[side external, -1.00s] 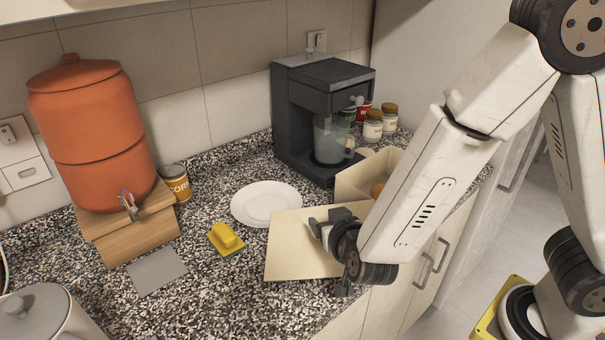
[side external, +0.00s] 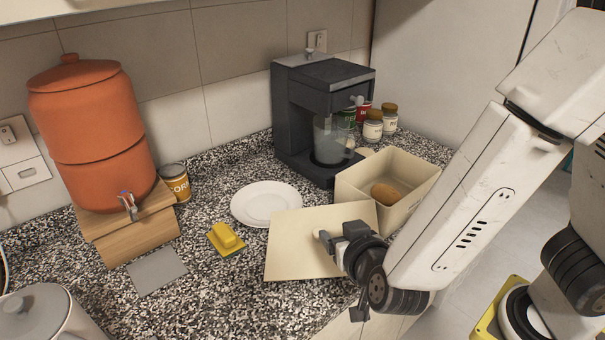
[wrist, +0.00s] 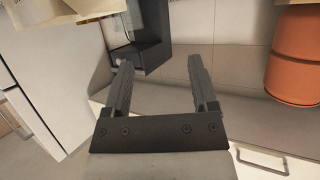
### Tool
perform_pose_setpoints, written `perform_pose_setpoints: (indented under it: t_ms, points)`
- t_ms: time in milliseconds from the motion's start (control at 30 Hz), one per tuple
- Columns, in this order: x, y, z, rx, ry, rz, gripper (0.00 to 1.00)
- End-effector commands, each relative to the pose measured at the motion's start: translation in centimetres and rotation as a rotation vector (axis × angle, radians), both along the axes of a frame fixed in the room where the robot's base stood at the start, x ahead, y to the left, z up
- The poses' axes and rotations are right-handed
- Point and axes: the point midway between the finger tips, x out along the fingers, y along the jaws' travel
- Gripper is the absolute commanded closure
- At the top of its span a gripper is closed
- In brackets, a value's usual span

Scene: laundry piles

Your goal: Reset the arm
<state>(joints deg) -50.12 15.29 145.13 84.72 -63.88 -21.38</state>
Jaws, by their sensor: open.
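My gripper (side external: 336,238) hangs over the right part of the beige board (side external: 290,250) in the side view, near the counter's front edge. In the wrist view my gripper (wrist: 160,62) shows its two dark fingers spread wide apart with nothing between them. The height of the gripper above the board is hard to tell.
A beige box (side external: 425,180) with a brown loaf-like item (side external: 385,194) stands right of the board. A white plate (side external: 266,204), yellow sponge-like piece (side external: 227,238), dark coffee machine (side external: 300,125), small jars (side external: 373,128) and orange dispenser (side external: 90,130) share the speckled counter.

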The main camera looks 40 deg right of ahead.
Motion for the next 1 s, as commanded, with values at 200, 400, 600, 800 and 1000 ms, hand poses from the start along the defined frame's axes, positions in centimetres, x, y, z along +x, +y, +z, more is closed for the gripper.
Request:
perform_pose_setpoints:
  t_ms: [200, 400, 600, 800, 1000]
  points:
    - [0.0, 0.0, 0.0, 0.0, 0.0, 0.0, 0.25]
    - [0.2, 0.0, -0.1, 0.008, 0.004, 0.006, 0.25]
    - [1.4, 0.2, -0.5, 0.067, 0.036, 0.06, 0.25]
    - [3.3, 0.3, -1.2, 0.171, 0.114, 0.171, 0.25]
    - [4.3, -0.2, -1.9, 0.255, 0.237, 0.294, 0.25]
